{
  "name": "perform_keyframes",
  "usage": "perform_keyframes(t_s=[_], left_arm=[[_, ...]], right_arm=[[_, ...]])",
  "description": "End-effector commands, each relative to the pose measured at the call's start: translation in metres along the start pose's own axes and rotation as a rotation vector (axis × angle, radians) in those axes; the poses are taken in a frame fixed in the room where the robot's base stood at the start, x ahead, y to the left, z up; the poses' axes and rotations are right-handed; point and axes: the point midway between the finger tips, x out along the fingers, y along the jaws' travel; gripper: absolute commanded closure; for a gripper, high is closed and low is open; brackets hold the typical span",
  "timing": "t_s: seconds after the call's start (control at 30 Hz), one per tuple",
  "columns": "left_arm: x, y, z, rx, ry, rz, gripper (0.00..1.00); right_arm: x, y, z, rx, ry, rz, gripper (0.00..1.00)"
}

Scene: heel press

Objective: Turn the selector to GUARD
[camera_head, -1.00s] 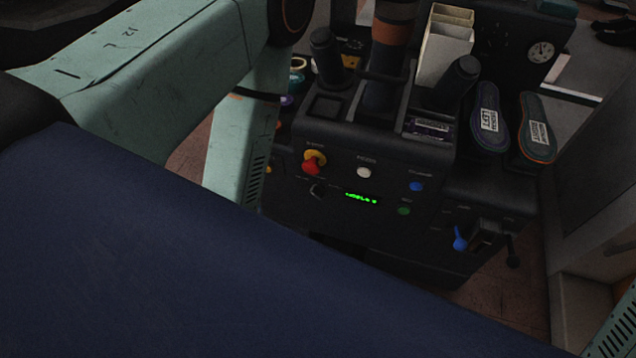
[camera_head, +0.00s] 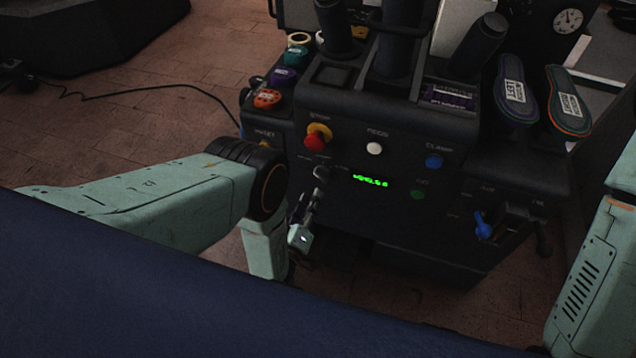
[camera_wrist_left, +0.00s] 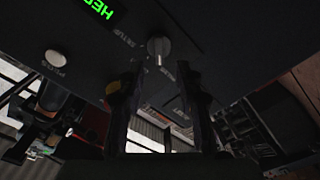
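The selector is a small grey round knob (camera_head: 321,172) on the black machine's front panel, below the red button and left of the green display. In the left wrist view the knob (camera_wrist_left: 159,48) shows just beyond my fingertips, with a SETUP label beside it. Its other labels are too dim to read. My left gripper (camera_head: 312,196) is just below the knob in the head view. In the left wrist view my left gripper (camera_wrist_left: 160,70) has its two fingers apart with nothing between them. My right gripper is out of view.
Near the selector are a red button (camera_head: 315,141) with yellow collar, a white button (camera_head: 374,149), a blue button (camera_head: 433,161) and a green button (camera_head: 417,194). A blue lever (camera_head: 482,226) stands lower right.

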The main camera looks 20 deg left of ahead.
Motion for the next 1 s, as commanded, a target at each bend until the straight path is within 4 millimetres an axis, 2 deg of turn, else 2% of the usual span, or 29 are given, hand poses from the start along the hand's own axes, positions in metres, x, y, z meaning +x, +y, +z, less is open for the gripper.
perform_keyframes(t_s=[0.2,0.4,0.6,0.83,1.0], left_arm=[[0.036,0.001,0.002,0.002,0.000,0.004,0.65],[0.061,0.000,0.001,0.002,-0.001,0.000,0.65],[0.070,-0.001,0.000,0.003,-0.002,-0.003,0.65],[0.071,-0.001,-0.001,0.003,-0.002,-0.004,0.65],[0.070,-0.001,-0.001,0.003,-0.002,-0.004,0.80]], right_arm=[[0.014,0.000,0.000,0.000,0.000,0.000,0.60],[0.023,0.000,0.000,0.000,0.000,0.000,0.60],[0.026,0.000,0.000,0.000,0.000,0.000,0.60],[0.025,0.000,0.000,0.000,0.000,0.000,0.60],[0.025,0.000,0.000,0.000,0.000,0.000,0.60]])
